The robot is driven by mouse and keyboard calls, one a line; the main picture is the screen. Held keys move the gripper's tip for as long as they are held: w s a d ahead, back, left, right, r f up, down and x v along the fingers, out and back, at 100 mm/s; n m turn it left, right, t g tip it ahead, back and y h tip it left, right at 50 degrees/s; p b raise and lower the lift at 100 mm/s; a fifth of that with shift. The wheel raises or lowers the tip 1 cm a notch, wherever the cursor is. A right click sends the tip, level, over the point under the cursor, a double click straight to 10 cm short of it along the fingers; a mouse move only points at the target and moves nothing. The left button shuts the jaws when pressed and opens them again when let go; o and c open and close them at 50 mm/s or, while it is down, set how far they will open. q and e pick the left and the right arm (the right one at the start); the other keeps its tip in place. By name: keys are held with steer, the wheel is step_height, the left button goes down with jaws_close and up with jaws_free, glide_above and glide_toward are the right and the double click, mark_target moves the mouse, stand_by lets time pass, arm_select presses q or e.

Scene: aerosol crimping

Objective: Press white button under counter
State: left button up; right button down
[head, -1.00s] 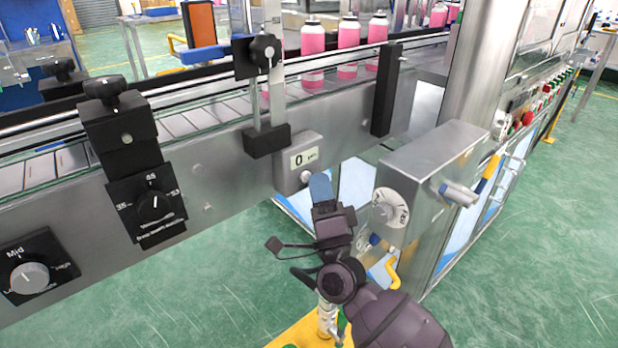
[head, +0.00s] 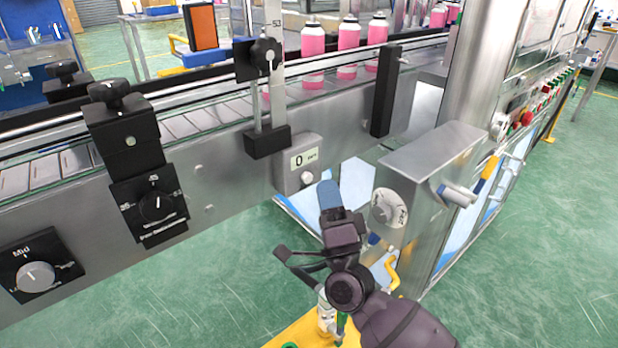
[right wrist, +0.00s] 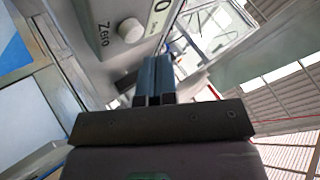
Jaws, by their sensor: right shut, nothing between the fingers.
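The counter (head: 299,156) is a small grey box on the conveyor's side with a display reading 0. The white button (head: 307,177) is a round knob under that display. In the right wrist view the white button (right wrist: 130,31) shows beside the word Zero. My right gripper (head: 329,188) has blue fingertips and is shut and empty. In the head view its tips lie just right of and a little below the button. In the right wrist view the shut fingers (right wrist: 154,75) point up, below and right of the button, with a visible gap. My left gripper is not in view.
A grey box with a round dial (head: 389,208) stands close to the right of my right gripper. A black bracket (head: 267,142) sits left above the counter. Pink bottles (head: 348,38) stand on the conveyor. A yellow platform (head: 300,333) lies below.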

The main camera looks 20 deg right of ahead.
steer(key=s, duration=0.1)
steer(key=s+d, duration=0.1)
steer(key=s, duration=0.2)
steer(key=shift+s+d+p, duration=0.15)
steer(key=shift+d+p, duration=0.1)
steer(key=shift+p, duration=0.15)
stand_by(0.6)
